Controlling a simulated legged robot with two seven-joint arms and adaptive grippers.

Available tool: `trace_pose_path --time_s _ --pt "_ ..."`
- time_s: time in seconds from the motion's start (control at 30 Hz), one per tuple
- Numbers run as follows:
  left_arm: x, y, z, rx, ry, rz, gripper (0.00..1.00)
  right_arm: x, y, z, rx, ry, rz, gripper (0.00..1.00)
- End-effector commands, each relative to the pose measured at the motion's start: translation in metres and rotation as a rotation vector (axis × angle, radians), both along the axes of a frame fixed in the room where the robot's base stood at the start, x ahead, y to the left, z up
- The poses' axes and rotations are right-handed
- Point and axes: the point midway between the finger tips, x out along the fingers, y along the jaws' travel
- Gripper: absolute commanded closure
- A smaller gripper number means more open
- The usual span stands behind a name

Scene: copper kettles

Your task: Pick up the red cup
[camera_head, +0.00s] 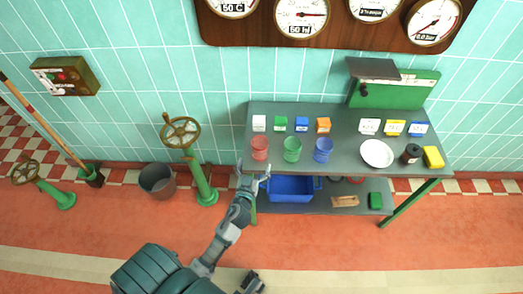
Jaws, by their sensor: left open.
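The red cup (260,148) stands upright at the left front of the grey table (342,133), with a green cup (292,150) and a blue cup (323,151) in a row to its right. My left gripper (251,172) is open and empty. It is just in front of the table's left front edge, below the red cup in the picture and apart from it. A dark part at the bottom edge (250,283) may belong to my right arm; its gripper cannot be made out.
Behind the cups are small white, green, blue and orange blocks. A white plate (377,153), a dark jar (411,154) and a yellow sponge (433,157) are at the right. A blue bin (291,188) sits on the lower shelf. A green valve post (203,183) and bucket (157,181) stand left.

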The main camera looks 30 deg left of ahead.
Motion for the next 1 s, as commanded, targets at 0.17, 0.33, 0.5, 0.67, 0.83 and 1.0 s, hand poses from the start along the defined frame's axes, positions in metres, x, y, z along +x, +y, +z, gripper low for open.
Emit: trace_pose_path --time_s 0.17,0.33,0.5,0.67,0.83,1.0 --pt "0.028 0.013 -0.004 -0.002 0.002 -0.001 0.01 0.002 0.003 0.0 -0.001 -0.007 -0.001 1.0" --pt "0.039 0.018 -0.006 -0.005 0.001 -0.001 0.01 0.003 0.003 0.0 0.001 -0.015 -0.001 1.0" --pt "0.065 0.019 -0.01 0.001 0.002 -0.001 0.01 0.015 0.008 0.0 0.017 -0.073 0.003 1.0" --pt "0.083 0.022 -0.01 0.002 0.003 0.0 0.01 0.02 0.008 0.001 0.025 -0.097 0.004 1.0" --pt "0.086 0.025 -0.01 -0.002 0.002 0.0 0.01 0.02 0.008 0.002 0.023 -0.1 0.005 1.0" --pt "0.086 0.026 -0.011 -0.003 0.002 0.0 0.19 0.021 0.01 0.002 0.022 -0.101 0.005 1.0"
